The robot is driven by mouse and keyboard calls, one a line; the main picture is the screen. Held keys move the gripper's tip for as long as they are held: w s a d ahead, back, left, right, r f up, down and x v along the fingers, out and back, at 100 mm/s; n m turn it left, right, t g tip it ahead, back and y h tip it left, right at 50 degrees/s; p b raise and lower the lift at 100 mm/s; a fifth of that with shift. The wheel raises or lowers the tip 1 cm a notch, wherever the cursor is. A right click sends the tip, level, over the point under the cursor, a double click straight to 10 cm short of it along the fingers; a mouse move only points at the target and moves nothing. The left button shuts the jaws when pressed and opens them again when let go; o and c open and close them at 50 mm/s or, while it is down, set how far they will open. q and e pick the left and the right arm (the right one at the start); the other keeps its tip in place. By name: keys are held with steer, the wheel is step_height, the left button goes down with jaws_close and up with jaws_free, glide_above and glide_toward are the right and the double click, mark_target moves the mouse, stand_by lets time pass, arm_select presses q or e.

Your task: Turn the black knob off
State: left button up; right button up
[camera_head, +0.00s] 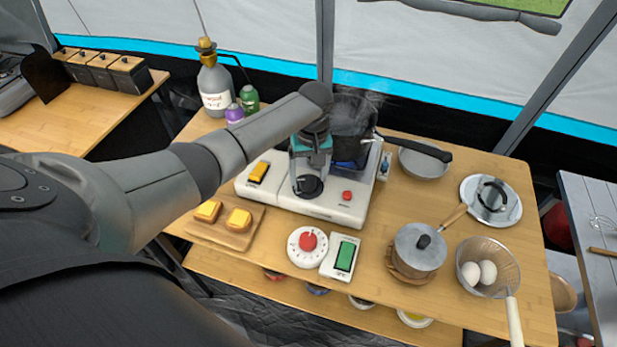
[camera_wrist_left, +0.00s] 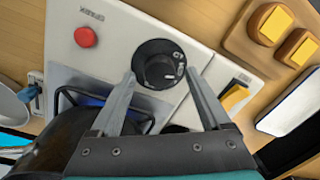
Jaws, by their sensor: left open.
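The black knob (camera_head: 308,187) is on the front of the white stove (camera_head: 345,211). In the left wrist view, the round black knob (camera_wrist_left: 158,64) has small white markings, too small to read surely. My left gripper (camera_head: 309,177) is over the stove front at the knob. In the left wrist view, the open fingers of my left gripper (camera_wrist_left: 161,74) lie on either side of the knob, with nothing held between them. I cannot tell whether they touch it. A blue glow (camera_wrist_left: 95,101) shows at the burner. My right gripper is not in view.
A red button (camera_head: 347,195) and a yellow switch (camera_head: 259,171) flank the knob. A dark pot (camera_head: 351,116) with steam above it stands behind my gripper. A toast board (camera_head: 226,233), a timer (camera_head: 307,247) and a saucepan (camera_head: 419,250) stand nearer the front edge.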

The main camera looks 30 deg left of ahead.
arm_select(q)
steer(key=shift+f, duration=0.4)
steer(key=shift+c, duration=0.2)
jaws_close()
